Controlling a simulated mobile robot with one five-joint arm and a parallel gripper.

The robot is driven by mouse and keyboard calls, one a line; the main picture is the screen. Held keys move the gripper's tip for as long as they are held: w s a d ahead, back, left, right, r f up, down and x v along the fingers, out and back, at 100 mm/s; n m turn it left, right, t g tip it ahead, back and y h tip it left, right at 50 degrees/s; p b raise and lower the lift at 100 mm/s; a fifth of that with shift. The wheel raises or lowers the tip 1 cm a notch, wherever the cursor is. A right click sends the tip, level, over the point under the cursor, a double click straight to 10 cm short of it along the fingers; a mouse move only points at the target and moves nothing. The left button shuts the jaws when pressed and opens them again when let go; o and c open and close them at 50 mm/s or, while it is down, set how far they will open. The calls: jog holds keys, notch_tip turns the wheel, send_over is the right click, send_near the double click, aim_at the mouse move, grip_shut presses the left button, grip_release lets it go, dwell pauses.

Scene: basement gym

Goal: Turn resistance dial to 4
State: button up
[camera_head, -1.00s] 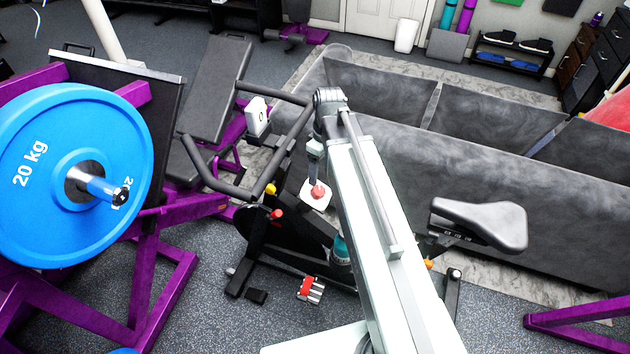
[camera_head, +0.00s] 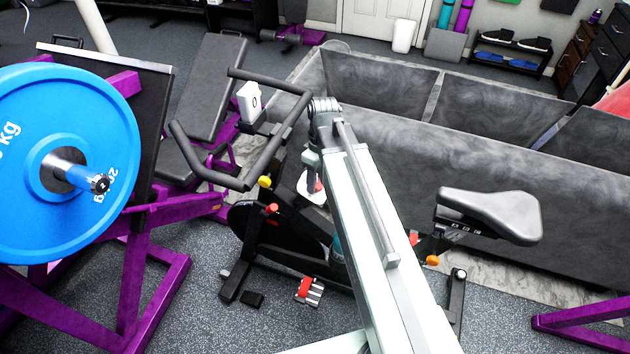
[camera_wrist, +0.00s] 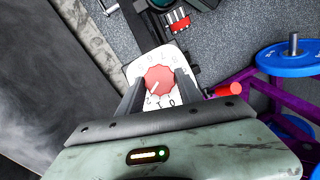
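The red resistance dial (camera_wrist: 159,79) sits on a white plate (camera_wrist: 137,69) with dark numbers on the exercise bike. A pale pointer mark on the dial points to the lower left in the wrist view; I cannot read clearly which number it marks. My gripper (camera_wrist: 159,84) is open, with one dark finger at each side of the dial; I cannot tell whether they touch it. In the head view the dial (camera_head: 318,185) and its white plate (camera_head: 308,190) are partly hidden by my arm, and the fingers are not clearly seen.
The bike's dark handlebars (camera_head: 258,165) stand left of my arm, with a white console (camera_head: 249,102). The bike's saddle (camera_head: 490,215) is at right. A purple rack with a blue plate (camera_head: 50,170) stands at far left. A grey sofa (camera_head: 400,140) is behind.

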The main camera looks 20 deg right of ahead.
jog(key=shift+a, duration=0.3)
jog(key=shift+c, duration=1.3)
jog(key=shift+d, duration=0.25)
jog(key=shift+w+d+m+y, duration=0.15)
jog(key=shift+m+y, duration=0.15)
jog(key=shift+m, duration=0.3)
jog(key=m+g+y+b, duration=0.1)
jog(key=m, duration=0.2)
jog(key=shift+w+d+f, duration=0.1)
jog(key=shift+f, duration=0.05)
jog(key=shift+d+m+y+b, duration=0.1)
jog(key=shift+m+y+b, duration=0.75)
jog(key=shift+m, duration=0.95)
jog(key=shift+y, duration=0.25)
jog(key=o, duration=1.4)
jog(key=shift+c, duration=0.2)
